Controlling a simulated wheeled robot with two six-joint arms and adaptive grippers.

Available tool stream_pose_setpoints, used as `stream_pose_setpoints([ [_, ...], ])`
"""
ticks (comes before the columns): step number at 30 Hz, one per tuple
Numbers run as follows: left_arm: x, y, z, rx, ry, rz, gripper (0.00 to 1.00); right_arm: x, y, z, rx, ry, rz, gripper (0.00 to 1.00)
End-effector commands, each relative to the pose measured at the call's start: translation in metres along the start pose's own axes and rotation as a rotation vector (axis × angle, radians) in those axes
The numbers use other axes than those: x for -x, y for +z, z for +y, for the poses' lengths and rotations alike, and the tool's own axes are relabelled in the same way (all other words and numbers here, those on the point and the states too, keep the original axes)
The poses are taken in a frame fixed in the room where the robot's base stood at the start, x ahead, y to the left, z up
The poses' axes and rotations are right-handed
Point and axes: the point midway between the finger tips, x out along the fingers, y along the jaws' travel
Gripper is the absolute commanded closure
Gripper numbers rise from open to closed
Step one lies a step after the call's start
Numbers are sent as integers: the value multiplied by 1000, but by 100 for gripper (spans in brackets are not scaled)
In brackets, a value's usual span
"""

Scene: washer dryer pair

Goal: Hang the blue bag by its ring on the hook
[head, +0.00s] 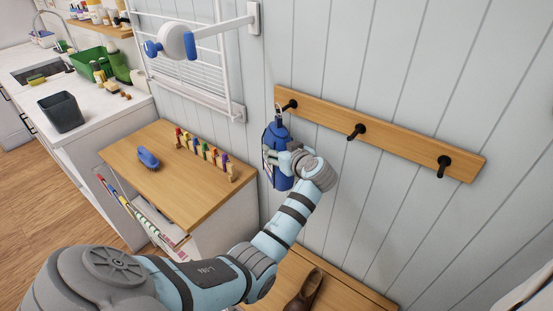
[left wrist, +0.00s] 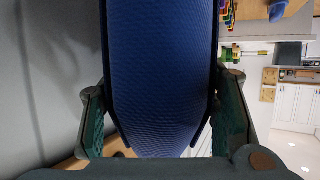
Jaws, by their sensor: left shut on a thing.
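The blue bag (head: 275,137) is upright in front of the wall, just below the leftmost black hook (head: 290,104) on the wooden rail. Its small ring (head: 278,108) is at the top, close beside that hook; I cannot tell whether it is around the hook. My left gripper (head: 280,160) is shut on the bag's body from the side. In the left wrist view the bag (left wrist: 160,75) fills the middle, between the two fingers of the left gripper (left wrist: 160,125). The ring and hook are out of that view. My right gripper is not in view.
Two more black hooks, a middle one (head: 356,131) and a right one (head: 443,165), are bare. A drying rack (head: 190,75) hangs to the left. A wooden-topped cabinet (head: 190,200) holds clothespins and a blue brush (head: 148,158). A brown shoe (head: 304,290) lies on the low bench (head: 345,290).

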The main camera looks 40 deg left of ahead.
Motion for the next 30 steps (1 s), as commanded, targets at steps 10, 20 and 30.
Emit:
stream_pose_setpoints([
  [10, -11, 1, 17, -1, 0, 2, 91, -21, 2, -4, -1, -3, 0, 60],
  [20, -16, 4, 22, 0, 0, 2, 91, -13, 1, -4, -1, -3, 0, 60],
  [30, -16, 5, 22, 0, 0, 2, 91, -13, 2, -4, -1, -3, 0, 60],
])
